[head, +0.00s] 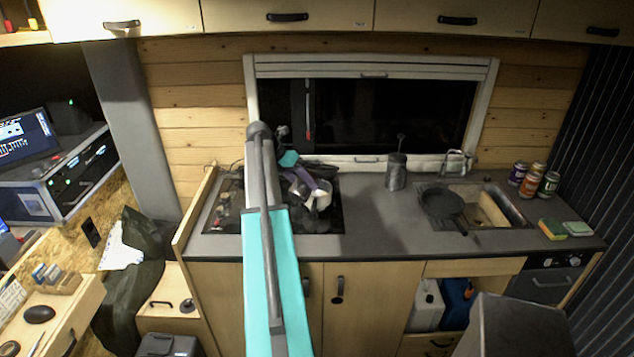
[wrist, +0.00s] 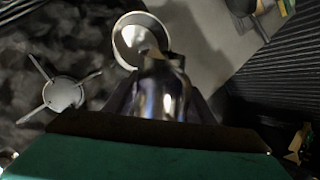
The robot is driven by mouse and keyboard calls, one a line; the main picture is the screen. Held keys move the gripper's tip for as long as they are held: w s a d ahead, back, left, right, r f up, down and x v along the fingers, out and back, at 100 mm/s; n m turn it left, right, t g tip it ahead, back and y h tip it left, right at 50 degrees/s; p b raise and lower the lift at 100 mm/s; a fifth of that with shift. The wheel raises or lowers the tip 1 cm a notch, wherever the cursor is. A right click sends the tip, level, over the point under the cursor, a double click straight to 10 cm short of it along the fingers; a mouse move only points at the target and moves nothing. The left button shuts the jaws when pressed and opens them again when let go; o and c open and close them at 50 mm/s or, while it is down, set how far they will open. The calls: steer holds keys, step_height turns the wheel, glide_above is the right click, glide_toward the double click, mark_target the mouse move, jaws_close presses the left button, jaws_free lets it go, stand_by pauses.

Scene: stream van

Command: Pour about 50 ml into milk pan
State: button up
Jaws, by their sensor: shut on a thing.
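My gripper (wrist: 160,104) is shut on a shiny metal jug (wrist: 163,84); dark fingers show on both sides of it. In the wrist view the jug's mouth end points at the round milk pan (wrist: 124,42) and overlaps its near rim. I cannot tell whether liquid is flowing or how much is in the pan. In the head view my gripper (head: 304,184) is over the right part of the hob, partly hidden by my arm. The pale milk pan (head: 323,199) shows just right of it.
The dark hob (head: 225,217) has a burner support (wrist: 62,94) left of the pan. A grey canister (head: 396,173) stands right of the hob. A black frying pan (head: 440,203) lies over the sink (head: 490,207). Several cans (head: 533,180) and sponges (head: 565,229) are far right.

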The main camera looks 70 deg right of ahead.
steer(key=shift+a+f+h+b, duration=0.1)
steer(key=shift+f+h+b, duration=0.25)
steer(key=shift+b, duration=1.15)
steer(key=b, duration=0.1)
steer(key=h+b, duration=0.1)
steer(key=b, duration=0.1)
steer(key=shift+a+r+g, duration=0.1)
steer(key=shift+r+g, duration=0.15)
steer(key=shift+g, duration=0.05)
steer(key=shift+r+m+h, duration=0.25)
steer(key=shift+r+m, duration=0.05)
steer(key=shift+r, duration=0.15)
steer(key=shift+f+h+b, duration=0.15)
steer(key=shift+h+b, duration=0.15)
steer(key=shift+b, duration=0.75)
steer(key=shift+h+b, duration=0.3)
steer(key=shift+b, duration=0.7)
steer(key=shift+w+a+r+m+g+h+b, duration=0.15)
steer(key=shift+a+r+m+g+h+b, duration=0.5)
steer(key=shift+h, duration=0.75)
steer(key=shift+r, duration=0.1)
